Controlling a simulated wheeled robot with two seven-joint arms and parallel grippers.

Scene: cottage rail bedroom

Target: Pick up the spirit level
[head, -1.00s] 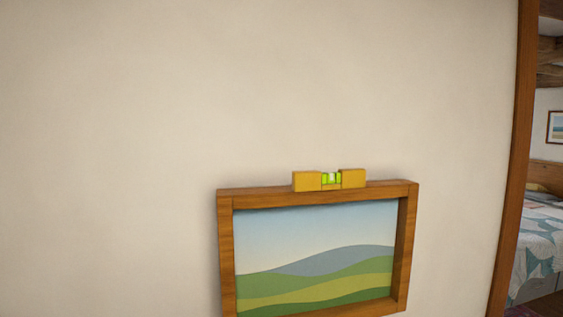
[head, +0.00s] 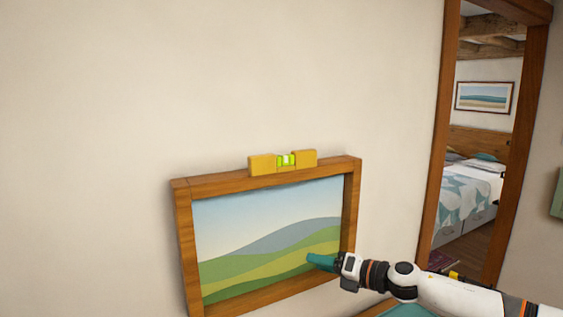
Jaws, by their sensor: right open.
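The yellow spirit level (head: 262,165) with a green vial lies along the top edge of a wooden picture frame (head: 181,240) on the wall. My right gripper (head: 312,260), with teal fingers, is in front of the lower right part of the painting. It is open and empty, below and to the right of the level, well apart from it. My left gripper is not in view.
The cream wall (head: 90,120) around the frame is bare. At the right, a wooden doorway (head: 440,160) opens onto a room with a bed (head: 480,190) and another picture (head: 485,97). A green object (head: 557,195) shows at the right edge.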

